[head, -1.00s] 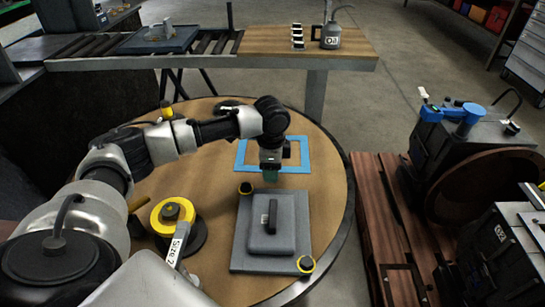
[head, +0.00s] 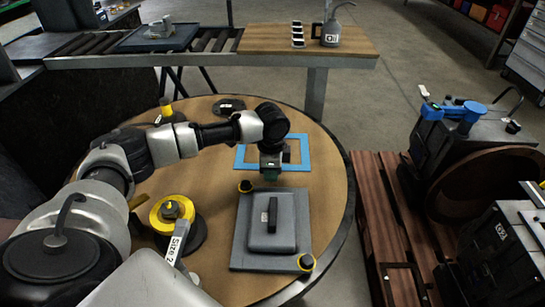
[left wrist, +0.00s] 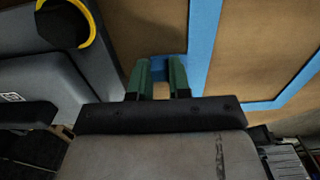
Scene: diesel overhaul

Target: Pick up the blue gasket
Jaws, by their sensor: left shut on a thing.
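The blue gasket (head: 305,151) is a flat rectangular frame on the round wooden table, toward its far side. My left gripper (head: 270,174) points down at the gasket's near edge. In the left wrist view, the green fingers (left wrist: 163,78) straddle a blue strip of the gasket (left wrist: 203,45) and are shut on it. The gasket appears to lie flat on the table; I cannot tell any lift. Part of its near side is hidden behind the gripper. My right gripper is not in view.
A grey cover with a black handle (head: 272,215) lies on a grey plate just in front of the gasket. A yellow and black reel (head: 171,209) stands at left. A black disc (head: 229,105) lies behind the arm. Bare wood shows to the gasket's right.

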